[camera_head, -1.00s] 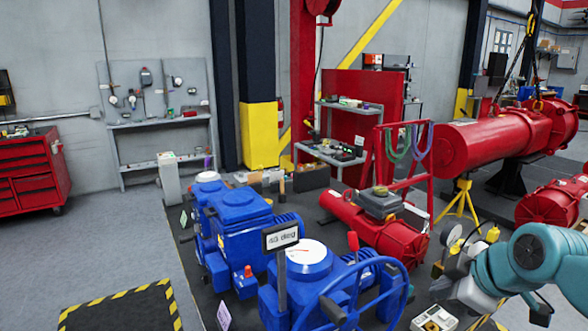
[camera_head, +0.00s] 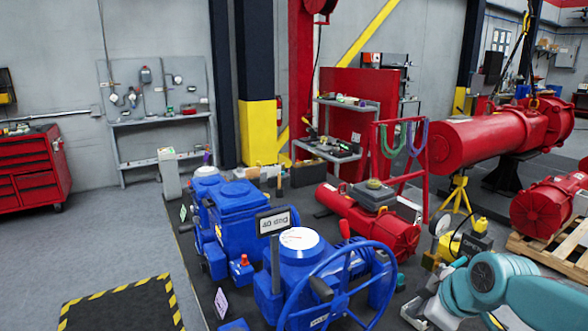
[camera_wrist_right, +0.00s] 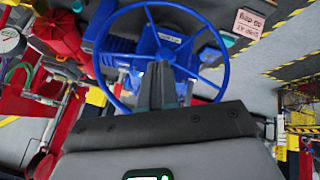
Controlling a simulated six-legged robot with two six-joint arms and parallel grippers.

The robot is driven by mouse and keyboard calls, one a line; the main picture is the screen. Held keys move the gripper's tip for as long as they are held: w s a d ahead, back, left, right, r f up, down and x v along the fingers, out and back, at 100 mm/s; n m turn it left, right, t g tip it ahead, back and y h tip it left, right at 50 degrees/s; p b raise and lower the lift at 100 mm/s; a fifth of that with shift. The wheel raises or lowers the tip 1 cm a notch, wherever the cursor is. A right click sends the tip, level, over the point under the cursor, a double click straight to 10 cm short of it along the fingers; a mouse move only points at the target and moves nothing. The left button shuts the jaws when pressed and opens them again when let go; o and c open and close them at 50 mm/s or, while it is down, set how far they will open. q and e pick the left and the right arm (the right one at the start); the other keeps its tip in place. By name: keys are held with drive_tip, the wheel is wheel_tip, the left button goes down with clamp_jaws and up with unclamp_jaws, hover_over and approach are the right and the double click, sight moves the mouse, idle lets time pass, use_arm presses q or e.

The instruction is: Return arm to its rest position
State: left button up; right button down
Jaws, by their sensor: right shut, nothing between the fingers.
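My right arm (camera_head: 500,285) is teal and comes in from the lower right in the head view. The blue valve actuator (camera_head: 237,210) stands behind the wheel. My left gripper is not in view.
A small sign (camera_head: 273,221) and a white dial (camera_head: 299,238) sit on the actuator. A red cylinder unit (camera_head: 390,238) lies behind the wheel. A gauge stand (camera_head: 439,228) and a wooden pallet (camera_head: 560,255) are near my arm. The striped floor mat (camera_head: 120,305) at left is clear.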

drive_tip(key=s+a+f+m+g+b, duration=0.1)
drive_tip(key=s+a+f+m, duration=0.1)
drive_tip(key=f, duration=0.7)
drive_tip(key=s+a+f+m+g+b, duration=0.1)
drive_tip(key=s+a+f+m, duration=0.15)
drive_tip(key=f, duration=0.75)
drive_tip(key=s+a+f+m+g+b, duration=0.1)
drive_tip(key=s+a+f+m, duration=0.1)
drive_tip(key=f, duration=0.7)
drive_tip(key=s+a+f+m+g+b, duration=0.1)
drive_tip(key=s+a+f+m, duration=0.1)
drive_tip(key=s+f, duration=0.6)
drive_tip(key=s+a+f+m+g+y+b, duration=0.1)
drive_tip(key=s+a+f+m+g, duration=0.1)
drive_tip(key=s+f, duration=0.6)
drive_tip(key=s+a+m, duration=0.1)
drive_tip(key=s+m, duration=0.1)
drive_tip(key=s, duration=0.1)
drive_tip(key=shift+a+f+b, duration=0.25)
drive_tip(key=shift+f+b, duration=0.05)
drive_tip(key=shift+m, duration=0.25)
